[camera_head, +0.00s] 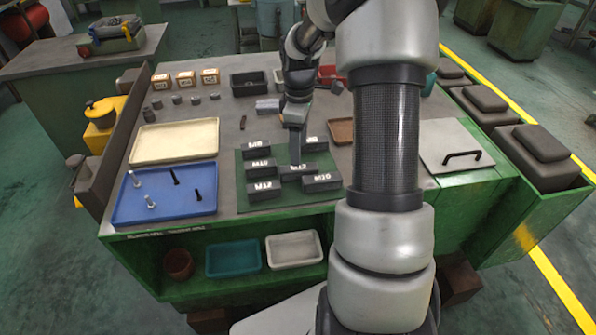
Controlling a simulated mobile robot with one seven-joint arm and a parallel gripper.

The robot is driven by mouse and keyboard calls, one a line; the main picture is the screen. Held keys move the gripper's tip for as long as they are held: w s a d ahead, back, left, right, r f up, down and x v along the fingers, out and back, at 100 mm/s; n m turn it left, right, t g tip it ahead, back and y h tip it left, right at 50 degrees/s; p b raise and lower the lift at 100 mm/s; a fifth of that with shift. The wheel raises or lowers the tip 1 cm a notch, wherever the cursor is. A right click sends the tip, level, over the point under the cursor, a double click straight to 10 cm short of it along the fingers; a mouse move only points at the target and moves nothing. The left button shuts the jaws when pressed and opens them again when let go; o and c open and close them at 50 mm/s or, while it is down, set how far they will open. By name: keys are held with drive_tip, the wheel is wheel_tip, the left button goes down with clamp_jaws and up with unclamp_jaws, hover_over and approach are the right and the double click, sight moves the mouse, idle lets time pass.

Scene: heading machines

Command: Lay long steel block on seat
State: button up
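Several dark steel blocks with white labels stand on a green mat (225,190) in the middle of the bench. A dark block marked M12 (310,172) is directly under my gripper (296,161), whose fingertips reach its top edge. Blocks marked M10 (257,171), M16 (322,184) and another M12 (264,194) are close around it, and one marked M8 (257,148) is behind. The fingers point down and are seen edge-on, so their gap and any grip are hidden. I cannot tell which block is the long one, nor make out the seat.
A blue tray (135,208) with several bolts and a cream tray (150,145) lie at left. Black (249,84) and red (330,74) bins and a brown tray (341,132) are behind. A grey plate with a black handle (445,135) is at right. My arm hides the bench's right-centre.

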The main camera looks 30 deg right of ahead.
sight(299, 172)
wheel_tip(299, 172, down, 8)
drive_tip(key=shift+s+a+f+p, duration=0.1)
drive_tip(key=shift+s+p, duration=0.05)
drive_tip(key=shift+p, duration=0.15)
clamp_jaws()
idle(0.3)
